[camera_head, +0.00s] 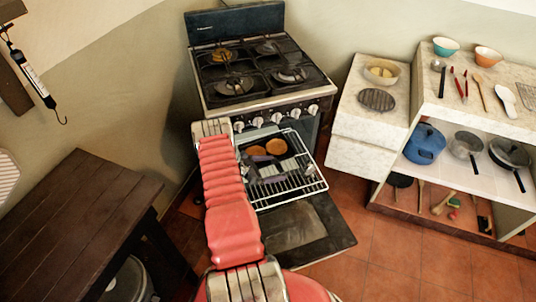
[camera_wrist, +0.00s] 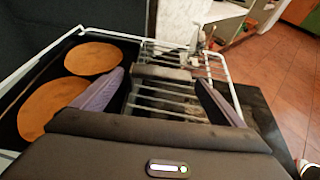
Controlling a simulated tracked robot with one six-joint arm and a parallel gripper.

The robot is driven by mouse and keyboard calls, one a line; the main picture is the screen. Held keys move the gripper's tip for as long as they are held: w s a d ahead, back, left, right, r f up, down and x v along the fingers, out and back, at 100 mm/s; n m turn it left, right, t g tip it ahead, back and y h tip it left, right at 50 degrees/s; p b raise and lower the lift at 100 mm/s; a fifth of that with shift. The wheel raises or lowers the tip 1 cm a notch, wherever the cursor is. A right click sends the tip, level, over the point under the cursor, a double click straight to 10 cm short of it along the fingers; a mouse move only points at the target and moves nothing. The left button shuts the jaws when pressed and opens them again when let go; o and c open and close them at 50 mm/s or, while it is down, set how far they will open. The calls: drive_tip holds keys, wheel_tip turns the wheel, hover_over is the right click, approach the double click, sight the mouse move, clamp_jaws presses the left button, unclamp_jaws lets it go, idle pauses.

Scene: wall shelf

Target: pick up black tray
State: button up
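The black tray (camera_head: 291,141) sits on the pulled-out wire rack (camera_head: 301,186) of the oven. Two round brown flat pieces (camera_head: 276,146) lie on it. In the wrist view the tray (camera_wrist: 45,68) fills the left side, with the two brown pieces on its dark surface. My gripper (camera_head: 270,172) is over the rack at the tray's near side. In the wrist view its fingers (camera_wrist: 160,95) are spread apart; the left one overlaps the tray's edge. A dark bar (camera_wrist: 162,72) shows between the fingers; I cannot tell whether it belongs to the tray.
The oven door (camera_head: 295,226) is folded down below the rack. A stove (camera_head: 260,75) with burners is above. A dark wooden table (camera_head: 75,215) stands left. A white counter (camera_head: 370,125) and shelf with pans stand right. Tiled floor is free at lower right.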

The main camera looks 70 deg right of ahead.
sight(281, 172)
drive_tip(key=c, duration=1.1)
drive_tip(key=shift+r, duration=0.15)
drive_tip(key=shift+c, duration=0.2)
drive_tip(key=shift+r, duration=0.45)
drive_tip(key=s+a, duration=0.2)
drive_tip(key=shift+s+a, duration=0.35)
drive_tip(key=shift+s, duration=0.05)
wheel_tip(281, 172, up, 14)
drive_tip(key=shift+f, duration=0.1)
drive_tip(key=shift+c, duration=0.9)
